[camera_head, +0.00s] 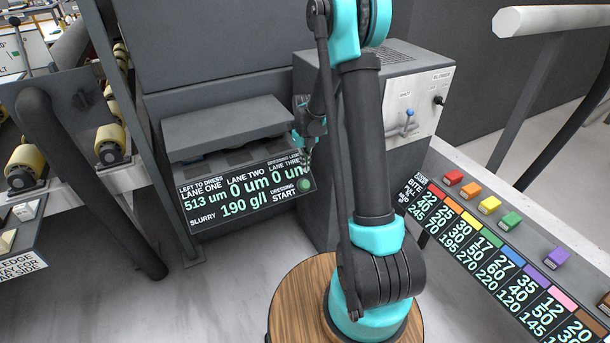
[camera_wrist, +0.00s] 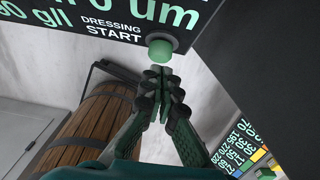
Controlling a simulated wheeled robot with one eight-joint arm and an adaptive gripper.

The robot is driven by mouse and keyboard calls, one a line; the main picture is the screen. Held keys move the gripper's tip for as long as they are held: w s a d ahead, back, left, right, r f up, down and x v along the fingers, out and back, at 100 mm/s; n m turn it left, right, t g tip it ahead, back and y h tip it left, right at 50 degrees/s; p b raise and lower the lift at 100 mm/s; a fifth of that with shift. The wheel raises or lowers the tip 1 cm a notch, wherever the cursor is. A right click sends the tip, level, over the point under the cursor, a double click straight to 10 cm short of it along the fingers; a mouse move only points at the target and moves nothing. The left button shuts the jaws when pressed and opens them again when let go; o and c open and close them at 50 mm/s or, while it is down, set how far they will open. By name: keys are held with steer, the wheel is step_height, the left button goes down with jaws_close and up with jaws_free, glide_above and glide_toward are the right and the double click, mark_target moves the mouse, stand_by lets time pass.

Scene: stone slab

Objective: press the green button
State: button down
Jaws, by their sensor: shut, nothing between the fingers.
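The green button (camera_head: 304,184) is a round button at the lower right of the dark display panel (camera_head: 215,211), beside the words "DRESSING START". In the wrist view the green button (camera_wrist: 160,50) shows just beyond my fingertips. My gripper (camera_wrist: 159,76) is shut and empty, its two fingers together and pointing at the button. In the head view my gripper (camera_head: 307,158) is small and sits just above the button, partly beside my arm. I cannot tell whether the fingertips touch the button.
A grey cabinet (camera_head: 395,70) with a blue-handled lever (camera_head: 408,122) stands behind my arm. At the right, a bench carries coloured blocks, including a green one (camera_head: 510,221), above a number chart (camera_head: 490,262). A dark tube leg (camera_head: 90,185) and rollers stand at the left.

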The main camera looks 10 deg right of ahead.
step_height(320, 180, up, 5)
steer(key=shift+s+f, duration=0.15)
steer(key=shift+d, duration=0.1)
stand_by(0.8)
steer(key=s+d+r+n+t, duration=0.2)
steer(key=s+n, duration=1.2)
steer(key=n, duration=0.2)
steer(key=s+d+r+n+t, duration=0.2)
steer(key=s+n, duration=1.2)
steer(key=n, duration=0.2)
steer(key=shift+s, duration=0.15)
steer(key=shift+d, duration=0.1)
